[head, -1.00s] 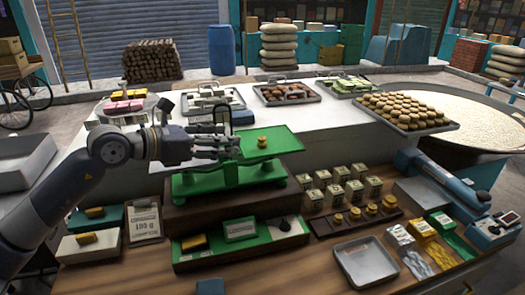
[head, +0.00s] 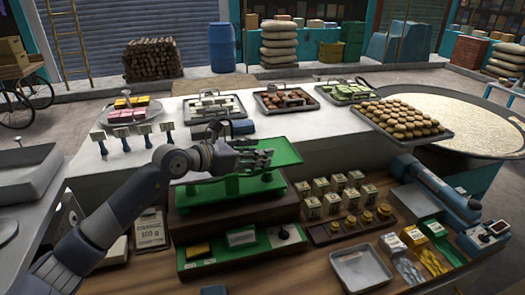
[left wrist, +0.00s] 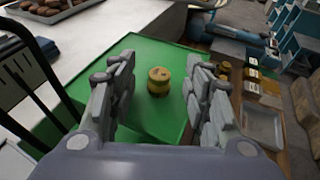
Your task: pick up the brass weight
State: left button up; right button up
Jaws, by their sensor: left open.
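A small brass weight (left wrist: 159,81) stands upright on the flat green pan of the scale in the left wrist view. It lies between the two spread fingers of my left gripper (left wrist: 160,95), a little beyond them, with no visible contact. In the head view my left gripper (head: 258,158) is over the green scale (head: 240,187), at its right pan, and its fingers hide the weight. The left gripper is open and empty. More brass weights (head: 367,217) stand in a row in a dark wooden holder to the right.
Several small packets (head: 331,203) stand right of the scale, close to it. A metal tray (head: 361,268) lies at the front. A green box with a knob (head: 245,250) sits below the scale. Trays of sweets (head: 285,100) line the white counter behind.

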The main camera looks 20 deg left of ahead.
pick_arm(q)
grip_shut()
jog(key=shift+r, duration=0.15)
